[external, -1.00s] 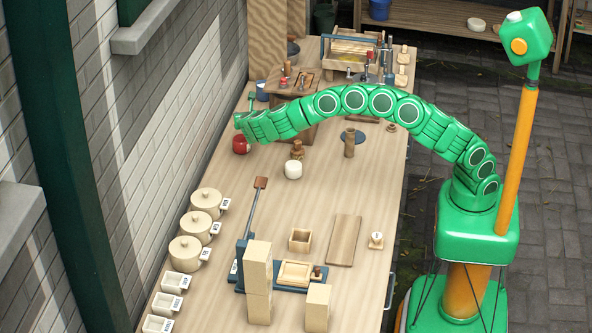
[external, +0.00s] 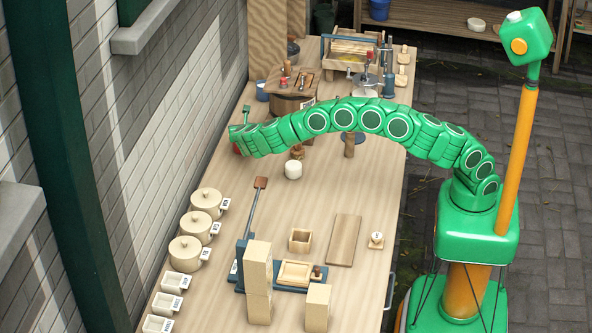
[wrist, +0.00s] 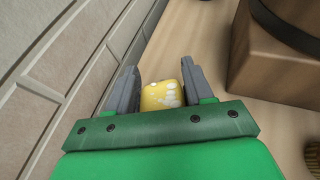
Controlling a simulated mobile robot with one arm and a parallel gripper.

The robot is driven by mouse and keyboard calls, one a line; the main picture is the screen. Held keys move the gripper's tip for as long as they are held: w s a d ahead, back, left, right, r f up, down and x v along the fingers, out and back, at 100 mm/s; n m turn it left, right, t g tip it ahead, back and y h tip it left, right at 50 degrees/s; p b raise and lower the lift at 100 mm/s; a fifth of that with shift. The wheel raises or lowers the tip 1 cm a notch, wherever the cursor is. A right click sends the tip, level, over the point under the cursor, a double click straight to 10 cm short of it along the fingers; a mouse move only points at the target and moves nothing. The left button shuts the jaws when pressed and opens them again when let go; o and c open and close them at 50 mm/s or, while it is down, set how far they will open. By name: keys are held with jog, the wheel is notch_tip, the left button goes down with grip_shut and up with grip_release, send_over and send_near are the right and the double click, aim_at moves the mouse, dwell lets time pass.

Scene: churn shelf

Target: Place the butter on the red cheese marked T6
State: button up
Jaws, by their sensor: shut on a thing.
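In the wrist view my gripper (wrist: 160,80) is shut on the butter (wrist: 161,96), a small yellow block with pale flecks. In the external view my gripper (external: 238,132) is at the far left of the long wooden counter, close to the wall. The red cheese (external: 236,149) shows only as a thin red edge beside and below my gripper; the rest is hidden behind it. I cannot read a mark on it. I cannot see the cheese in the wrist view, nor tell whether the butter touches it.
A wooden vessel with a dark band (wrist: 285,55) stands to the right in the wrist view. The brick wall (wrist: 50,60) is close on the left. A white round piece (external: 293,170) sits nearer on the counter, and lidded pots (external: 207,200) line the wall side.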

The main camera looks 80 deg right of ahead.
jog(key=o, duration=1)
jog(key=shift+f, duration=0.1)
jog(key=shift+o, duration=0.2)
